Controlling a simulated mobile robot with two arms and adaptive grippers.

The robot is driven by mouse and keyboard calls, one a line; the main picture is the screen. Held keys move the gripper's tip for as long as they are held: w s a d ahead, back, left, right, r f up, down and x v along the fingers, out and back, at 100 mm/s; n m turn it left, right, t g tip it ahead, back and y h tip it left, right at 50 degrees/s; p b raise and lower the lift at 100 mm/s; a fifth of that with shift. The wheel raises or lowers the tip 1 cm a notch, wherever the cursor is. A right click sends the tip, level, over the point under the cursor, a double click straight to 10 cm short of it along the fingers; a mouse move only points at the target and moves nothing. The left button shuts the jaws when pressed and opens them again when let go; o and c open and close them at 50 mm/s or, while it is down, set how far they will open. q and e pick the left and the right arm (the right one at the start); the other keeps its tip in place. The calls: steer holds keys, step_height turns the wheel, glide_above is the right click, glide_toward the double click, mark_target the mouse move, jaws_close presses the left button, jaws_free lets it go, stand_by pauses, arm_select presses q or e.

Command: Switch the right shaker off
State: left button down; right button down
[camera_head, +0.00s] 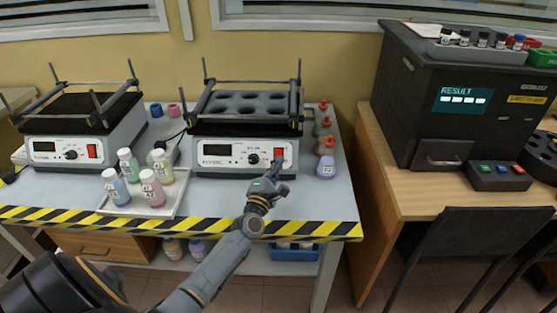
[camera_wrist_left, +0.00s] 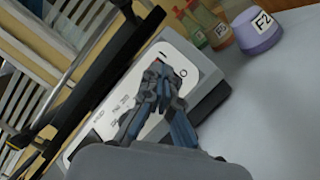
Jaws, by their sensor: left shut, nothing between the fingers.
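The right shaker (camera_head: 244,130) stands on the bench in the head view, with a dark display, a knob and a red switch (camera_head: 279,154) at the right end of its white front. My left gripper (camera_head: 279,165) is shut and empty, with its fingertips at the red switch. I cannot tell whether they touch it. In the left wrist view the shut fingers (camera_wrist_left: 160,65) cover the switch, and its "I" and "O" marks show beside them. The switch position is hidden there. The left shaker (camera_head: 85,130) stands to the left. My right gripper is not in view.
Several labelled bottles stand on a white tray (camera_head: 170,208) left of my arm. A purple flask (camera_head: 326,166) stands close to the shaker's right side; it also shows in the left wrist view (camera_wrist_left: 257,34). A black analyser (camera_head: 415,110) stands on the wooden table at right.

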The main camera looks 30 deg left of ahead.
arm_select(q)
steer(key=s+d+r+p, duration=0.1)
steer(key=p, duration=0.1)
steer(key=s+d+r+p, duration=0.1)
steer(key=s+r+p, duration=0.1)
steer(key=shift+s+d, duration=0.1)
steer(key=shift+s, duration=0.2)
steer(key=shift+f, duration=0.1)
stand_by(0.4)
